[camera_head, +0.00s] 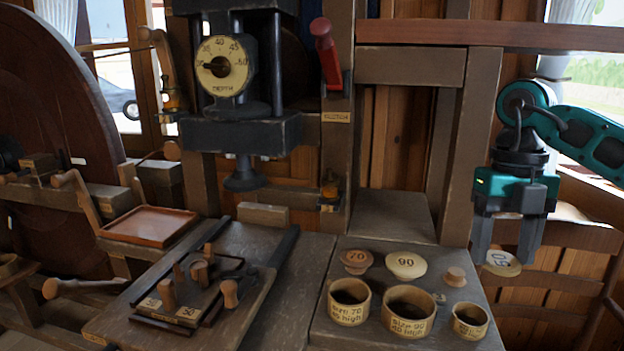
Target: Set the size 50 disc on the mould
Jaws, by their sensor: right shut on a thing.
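A pale disc (503,263) marked 50 hangs tilted between the fingers of my right gripper (507,248). The gripper is shut on it, to the right of the grey bench and apart from it. I cannot tell for sure which thing is the mould. A dark block (160,322) with labels, one reading 50, lies on the sloping board at left with wooden pegs on it. A small round cup (470,321) stands at the bench's right front; its writing is too small to read. My left gripper is not in view.
Discs marked 70 (356,260) and 90 (406,264) lie on the bench behind the size 70 cup (349,301) and size 90 cup (409,311). A small wooden knob (455,276) is beside them. The press with its depth dial (223,66) and a wooden post (474,145) rise behind.

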